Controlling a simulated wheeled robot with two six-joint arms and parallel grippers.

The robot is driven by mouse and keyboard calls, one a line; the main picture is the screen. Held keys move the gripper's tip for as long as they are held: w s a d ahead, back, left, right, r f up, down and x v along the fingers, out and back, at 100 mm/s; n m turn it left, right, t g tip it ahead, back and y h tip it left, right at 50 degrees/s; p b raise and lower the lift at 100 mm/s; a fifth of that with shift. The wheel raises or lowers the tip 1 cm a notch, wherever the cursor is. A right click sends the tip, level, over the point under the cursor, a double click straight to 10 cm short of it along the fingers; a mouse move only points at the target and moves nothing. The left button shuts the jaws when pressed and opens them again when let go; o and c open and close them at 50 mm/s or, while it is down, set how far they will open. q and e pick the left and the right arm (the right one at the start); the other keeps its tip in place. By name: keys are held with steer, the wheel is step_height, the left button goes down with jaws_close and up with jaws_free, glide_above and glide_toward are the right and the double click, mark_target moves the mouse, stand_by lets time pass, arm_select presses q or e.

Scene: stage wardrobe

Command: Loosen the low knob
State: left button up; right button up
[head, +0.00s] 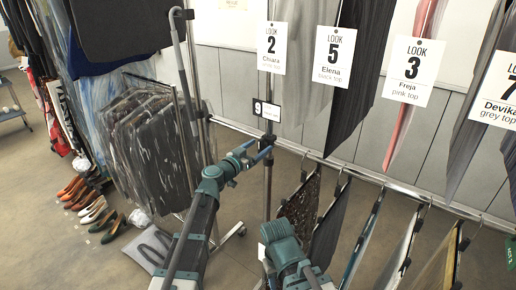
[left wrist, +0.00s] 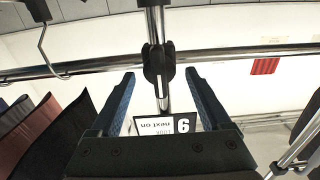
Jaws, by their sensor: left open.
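A black knob (left wrist: 158,64) sits on a chrome upright pole (left wrist: 156,22) where a horizontal rail crosses it in the left wrist view. My left gripper (left wrist: 160,74) is open, with one blue-faced finger on each side of the knob and a visible gap to each. The knob is at about the level of the fingertips; I cannot tell its depth between them. In the head view my left gripper (head: 257,153) is at the same pole (head: 269,185), below a small black-and-white tag (head: 266,110). My right arm (head: 284,245) shows at bottom centre; its jaws are not visible.
Look cards (head: 333,57) and garments hang along the right. More garments (head: 325,222) hang from a lower rail (head: 375,177). A rack of covered dark clothes (head: 150,150) stands left of my left arm. Shoes (head: 95,210) lie on the floor at far left.

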arm_select(q)
steer(key=shift+c, duration=0.3)
jaws_close()
steer(key=shift+n, duration=0.3)
steer(key=shift+w+a+f+n+b, duration=0.1)
steer(key=shift+n, duration=2.75)
steer(key=shift+a+f+n+b, duration=0.1)
steer(key=shift+n+b, duration=0.05)
steer(key=shift+n, duration=2.75)
steer(key=shift+w+a+f+n+b, duration=0.1)
steer(key=shift+n, duration=2.75)
